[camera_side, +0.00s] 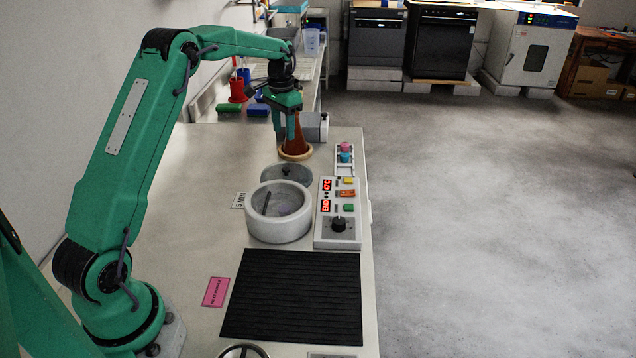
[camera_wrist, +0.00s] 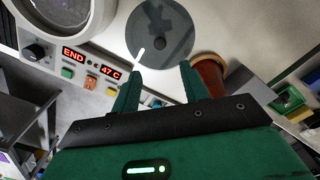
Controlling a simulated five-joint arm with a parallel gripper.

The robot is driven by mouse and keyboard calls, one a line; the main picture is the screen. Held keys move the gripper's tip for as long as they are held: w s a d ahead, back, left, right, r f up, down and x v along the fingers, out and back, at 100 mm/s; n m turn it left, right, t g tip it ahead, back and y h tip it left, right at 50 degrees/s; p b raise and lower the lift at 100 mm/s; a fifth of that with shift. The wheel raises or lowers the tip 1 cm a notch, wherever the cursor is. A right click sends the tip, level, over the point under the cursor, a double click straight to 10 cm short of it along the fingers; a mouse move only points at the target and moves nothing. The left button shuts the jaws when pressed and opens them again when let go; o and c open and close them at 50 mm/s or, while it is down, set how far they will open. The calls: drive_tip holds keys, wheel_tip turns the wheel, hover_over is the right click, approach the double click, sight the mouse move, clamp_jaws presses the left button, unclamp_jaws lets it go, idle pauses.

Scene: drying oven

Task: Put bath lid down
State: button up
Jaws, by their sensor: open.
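The bath lid (camera_side: 290,176) is a dark grey disc lying on the bench just behind the bath, partly hidden by the bath's rim in the side view. In the wrist view the lid (camera_wrist: 178,18) shows whole enough to see a dark knob near its lower part. The bath (camera_side: 279,228) is a round, pale, open pot with a dark rod inside; its edge shows in the wrist view (camera_wrist: 88,28). My gripper (camera_side: 291,128) is above and beyond the lid. In the wrist view its fingers (camera_wrist: 158,82) are apart with nothing between them.
A brown cone-shaped vessel (camera_side: 295,142) stands on a wooden ring close by my gripper. A control panel (camera_side: 338,213) reading END and 47 C stands right of the bath. A black ribbed mat (camera_side: 294,297) lies in front. The bench left of the bath is mostly clear.

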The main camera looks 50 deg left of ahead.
drive_tip(key=s+d+r+t, duration=0.3)
drive_tip(key=s+d+r, duration=0.8)
drive_tip(key=d+r, duration=0.25)
drive_tip(key=s+d+f+t, duration=0.1)
drive_tip(key=s+d, duration=0.4)
drive_tip(key=s, duration=0.4)
drive_tip(key=s+d+f+t, duration=0.1)
drive_tip(key=s+d, duration=0.4)
drive_tip(key=s, duration=0.5)
drive_tip(key=shift+s+f+t, duration=0.15)
drive_tip(key=shift+f+t, duration=0.15)
drive_tip(key=shift+f, duration=0.15)
